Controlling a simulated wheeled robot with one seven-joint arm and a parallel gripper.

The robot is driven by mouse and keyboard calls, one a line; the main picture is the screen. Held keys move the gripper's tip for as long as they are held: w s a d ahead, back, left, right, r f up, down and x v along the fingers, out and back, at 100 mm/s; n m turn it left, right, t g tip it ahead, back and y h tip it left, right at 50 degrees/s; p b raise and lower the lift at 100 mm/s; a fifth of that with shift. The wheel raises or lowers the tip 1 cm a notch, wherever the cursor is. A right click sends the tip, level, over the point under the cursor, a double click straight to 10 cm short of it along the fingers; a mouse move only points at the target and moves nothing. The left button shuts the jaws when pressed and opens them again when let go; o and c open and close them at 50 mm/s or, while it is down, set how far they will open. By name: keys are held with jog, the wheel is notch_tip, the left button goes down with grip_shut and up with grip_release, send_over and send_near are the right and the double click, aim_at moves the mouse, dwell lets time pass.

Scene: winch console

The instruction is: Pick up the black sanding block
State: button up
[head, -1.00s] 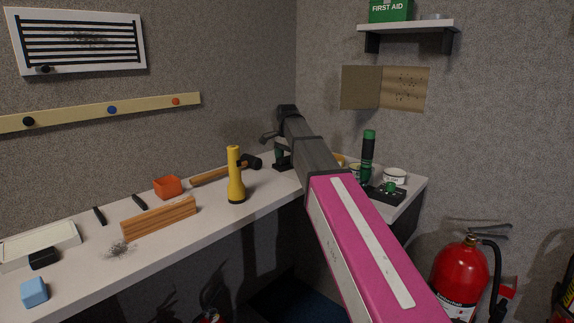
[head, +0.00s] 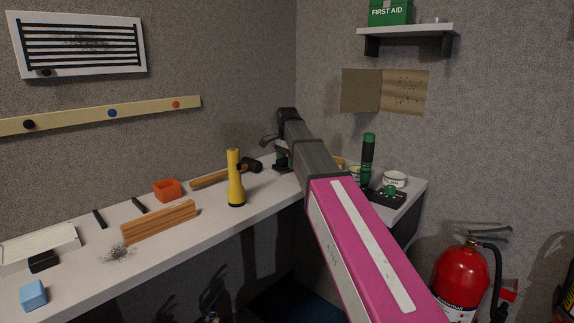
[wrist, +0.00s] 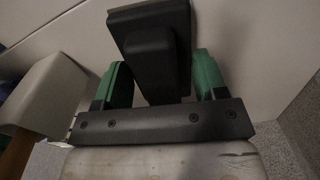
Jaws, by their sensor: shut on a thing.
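The black sanding block (wrist: 150,30) is in the wrist view, with a wide dark base and a raised narrower grip. My gripper (wrist: 161,75) has its two green fingers shut on that grip, one on each side. In the head view my gripper (head: 281,157) is at the far right end of the counter, beside the mallet's head. There my arm and the fingers hide most of the block. I cannot tell whether the block touches the counter or is slightly above it.
A mallet (wrist: 42,95) lies close on the gripper's left. A yellow flashlight (head: 236,185) stands in front. A green-and-black cylinder (head: 368,155), a white tin (head: 395,179) and a black control box (head: 385,197) stand right of my arm. The front counter is partly clear.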

aim_at(285, 158)
jog(key=r, duration=0.2)
jog(key=a+r, duration=0.1)
jog(key=shift+r, duration=0.4)
jog(key=a+r, duration=0.2)
jog(key=a, duration=0.1)
jog(key=s+a+r, duration=0.1)
jog(key=a, duration=0.2)
jog(key=a+r, duration=0.2)
jog(key=a, duration=0.1)
jog(key=shift+s+a+r, duration=0.2)
jog(key=shift+s+r, duration=0.1)
jog(key=shift+s, duration=0.1)
jog(key=shift+s+a+r, duration=0.15)
jog(key=shift+a+r, duration=0.2)
jog(key=shift+a, duration=0.2)
jog(key=shift+o, duration=0.8)
